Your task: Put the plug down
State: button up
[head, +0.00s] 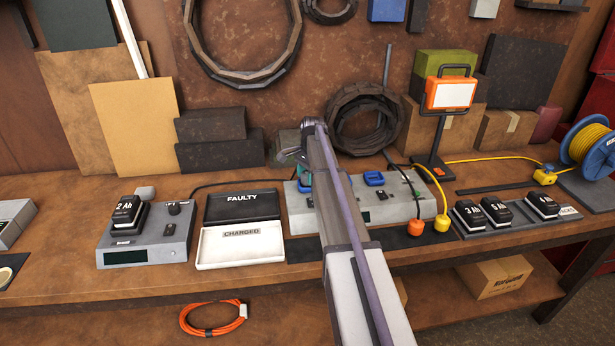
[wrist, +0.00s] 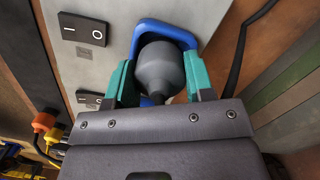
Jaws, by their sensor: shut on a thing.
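In the wrist view my gripper (wrist: 160,82) has its teal fingers shut on a grey rounded plug (wrist: 161,66). The plug is in front of a blue-framed socket (wrist: 168,27) on a grey panel (wrist: 112,63). The blue frame shows above and beside the plug. I cannot tell whether the plug is seated in the socket or just over it. In the head view my arm hides the plug and part of the grey outlet box (head: 388,212). A second blue socket (head: 374,178) shows to the right of my arm.
Black rocker switches (wrist: 82,29) sit left of the socket. Orange (head: 416,228) and yellow (head: 441,223) plugs hang at the box's front right. A charger (head: 150,235) with a battery and the "FAULTY"/"CHARGED" trays (head: 240,247) stand left; several batteries (head: 497,212) and a work lamp (head: 449,94) stand right.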

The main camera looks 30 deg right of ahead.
jog(key=o, duration=1)
jog(key=shift+c, duration=0.2)
notch_tip(320, 180, up, 13)
jog(key=d+p, duration=0.1)
jog(key=p, duration=1.2)
jog(key=shift+d+f, duration=0.15)
jog(key=shift+d, duration=0.05)
jog(key=s+a+n+h, duration=0.1)
jog(key=s+a+n, duration=1.5)
jog(key=s+a, duration=1.35)
jog(key=f+b, duration=0.4)
jog(key=shift+s+d+f, duration=0.15)
jog(key=shift+s+d, duration=0.1)
jog(key=shift+d, duration=0.05)
